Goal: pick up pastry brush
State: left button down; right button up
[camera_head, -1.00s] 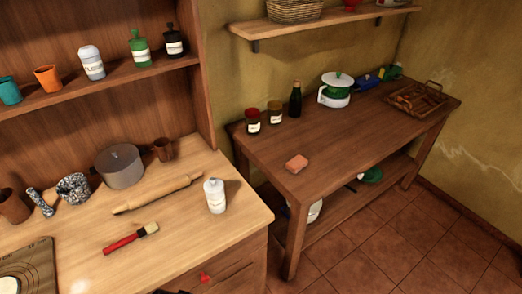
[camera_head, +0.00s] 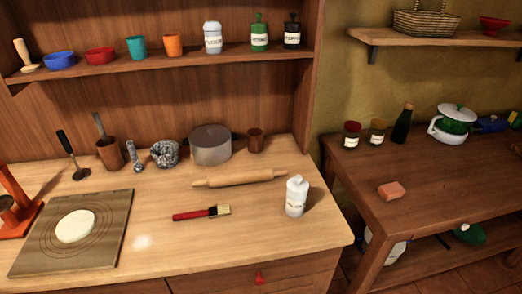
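Neither of my grippers shows in the head view.
A board with dough (camera_head: 114,237) lies to the left. A grey pot (camera_head: 210,145), a marbled mortar (camera_head: 164,153) and brown cups stand at the back. A darker table (camera_head: 435,192) stands to the right. The counter around the brush is clear.

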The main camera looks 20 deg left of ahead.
aim_at(214, 211)
jog(key=u, duration=1.15)
